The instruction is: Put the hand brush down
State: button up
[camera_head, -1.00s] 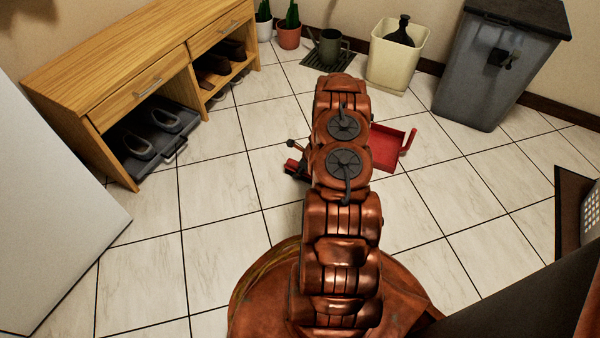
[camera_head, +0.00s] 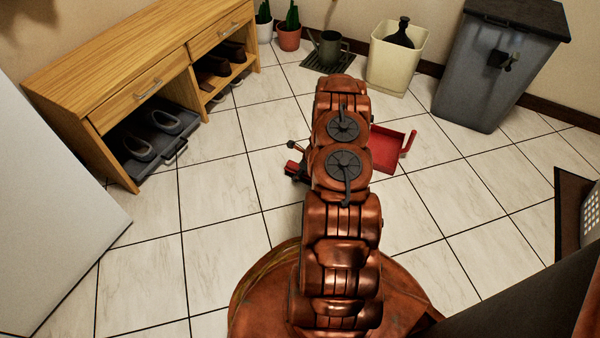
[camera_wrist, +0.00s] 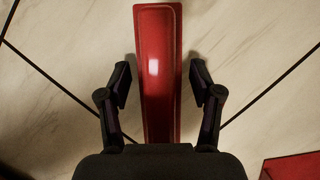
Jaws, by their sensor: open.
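The hand brush (camera_wrist: 157,65) shows in the wrist view as a long, glossy red piece over the pale floor tiles. My gripper (camera_wrist: 160,85) is open, with one black finger on each side of the red piece and a narrow gap at both sides. The near end of the brush is hidden behind the gripper body. In the head view my arm hides most of the gripper; a small red part (camera_head: 292,168) shows just left of the arm, and I cannot tell whether it belongs to the brush.
A red dustpan (camera_head: 385,150) lies on the floor right of my arm. A wooden shoe bench (camera_head: 120,60) stands at the left. A watering can (camera_head: 330,46), a cream bin (camera_head: 395,60) and a grey bin (camera_head: 495,75) stand at the back. Tiles in front are clear.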

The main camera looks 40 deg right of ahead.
jog(key=p+v, duration=0.5)
jog(key=v, duration=0.6)
jog(key=shift+r, duration=0.4)
jog(key=w+a+r+n+y, duration=0.1)
jog(key=w+a+r+n, duration=0.3)
jog(key=a+r, duration=0.4)
jog(key=w+a+r+n+y, duration=0.1)
jog(key=w+a+r+n, duration=0.3)
jog(key=a+r, duration=0.35)
jog(key=s+a+r+n+g+y, duration=0.25)
jog(key=a+r+n, duration=0.55)
jog(key=a+r, duration=0.45)
jog(key=s+a+r+n+g+h, duration=0.25)
jog(key=s+a+r+n, duration=0.55)
jog(key=s+a, duration=0.4)
jog(key=s+r+n+g+h, duration=0.1)
jog(key=s+r+n, duration=0.2)
jog(key=s, duration=0.7)
jog(key=s+d+r+n+g+h, duration=0.1)
jog(key=s+n, duration=0.4)
jog(key=s, duration=0.5)
jog(key=shift+r+n+g+h, duration=0.35)
jog(key=shift+r+h, duration=0.35)
jog(key=shift+r, duration=0.3)
jog(key=shift+s+d, duration=0.1)
jog(key=shift+s, duration=0.05)
